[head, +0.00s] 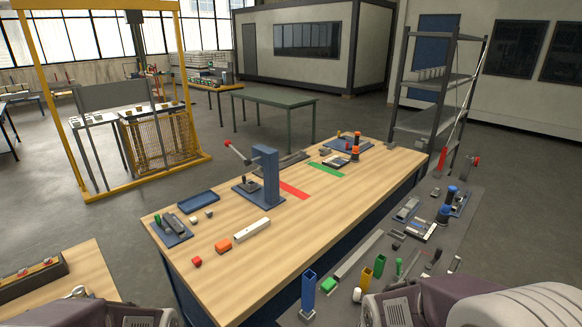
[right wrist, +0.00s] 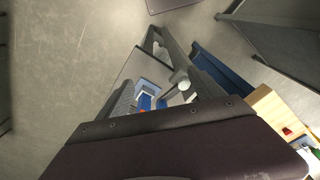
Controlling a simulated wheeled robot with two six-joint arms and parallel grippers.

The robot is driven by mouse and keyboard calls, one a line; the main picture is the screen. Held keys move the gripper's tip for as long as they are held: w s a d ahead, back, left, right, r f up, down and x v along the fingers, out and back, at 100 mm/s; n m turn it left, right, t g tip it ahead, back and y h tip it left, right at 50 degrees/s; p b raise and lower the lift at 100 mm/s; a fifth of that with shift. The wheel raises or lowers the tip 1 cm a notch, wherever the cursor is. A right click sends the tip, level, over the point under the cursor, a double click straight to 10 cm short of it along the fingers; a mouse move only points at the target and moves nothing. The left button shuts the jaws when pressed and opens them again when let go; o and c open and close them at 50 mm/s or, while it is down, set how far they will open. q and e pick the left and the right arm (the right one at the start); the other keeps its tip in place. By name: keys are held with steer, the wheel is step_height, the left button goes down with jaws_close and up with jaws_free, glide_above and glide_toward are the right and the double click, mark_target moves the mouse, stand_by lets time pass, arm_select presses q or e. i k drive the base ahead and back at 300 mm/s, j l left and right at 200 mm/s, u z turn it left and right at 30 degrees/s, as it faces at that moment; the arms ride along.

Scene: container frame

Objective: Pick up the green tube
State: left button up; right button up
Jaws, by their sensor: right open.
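Another small green cylinder (head: 157,219) stands on a blue tray at the left end of the wooden table. My right gripper (right wrist: 165,80) shows in the right wrist view with its fingers apart. No green tube can be made out between them. In the head view my right arm enters at the lower right, and its fingers are hidden. My left arm shows at the lower left, but its gripper is out of view.
The wooden table (head: 290,232) has a blue press (head: 266,175). A shelf rack (head: 432,90) stands behind.

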mark_target(380, 267)
steer(key=k+l+z, duration=0.1)
steer(key=z, duration=0.25)
steer(key=l+z, duration=0.3)
steer(key=l+u, duration=0.35)
steer(key=l, duration=0.15)
steer(key=i+l+u, duration=0.2)
steer(key=l+u, duration=0.3)
steer(key=i+l+u, duration=0.1)
steer(key=l+u, duration=0.4)
steer(key=l, duration=0.2)
steer(key=l+u, duration=0.45)
steer(key=l, duration=0.2)
steer(key=i+l+u, duration=0.1)
steer(key=l+u, duration=0.2)
steer(key=l, duration=0.1)
